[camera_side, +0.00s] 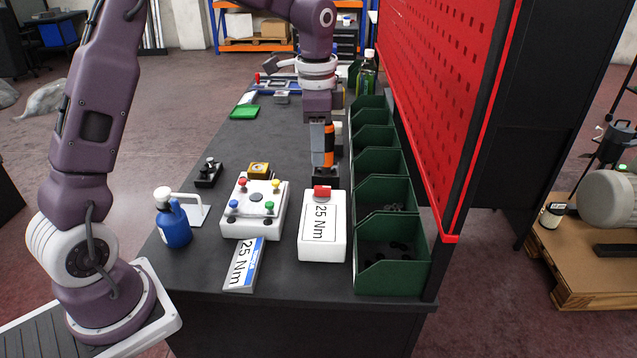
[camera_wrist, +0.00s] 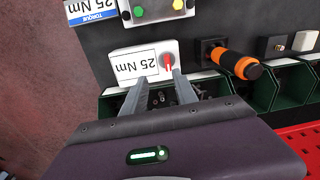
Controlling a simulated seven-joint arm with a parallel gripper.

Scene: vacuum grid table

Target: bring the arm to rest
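My gripper (camera_side: 318,148) hangs fingers-down over the workbench (camera_side: 225,160), above the far side of the white 25 Nm box. In the wrist view my gripper (camera_wrist: 162,75) has its two grey fingers apart with nothing held between them. The white box (camera_side: 335,245) has a red button or switch (camera_side: 322,191) on top; in the wrist view the box (camera_wrist: 118,78) lies beyond the fingertips. An orange and black driver handle (camera_side: 328,142) stands in a dark holder (camera_wrist: 210,48), close beside the fingers in the side view and right of them in the wrist view.
Green bins (camera_side: 392,245) line the right edge below a red perforated panel (camera_side: 440,80). A button box (camera_side: 240,222), a 25 Nm card (camera_side: 243,265), a blue bottle (camera_side: 175,228) and a small black fixture (camera_side: 207,178) stand at left.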

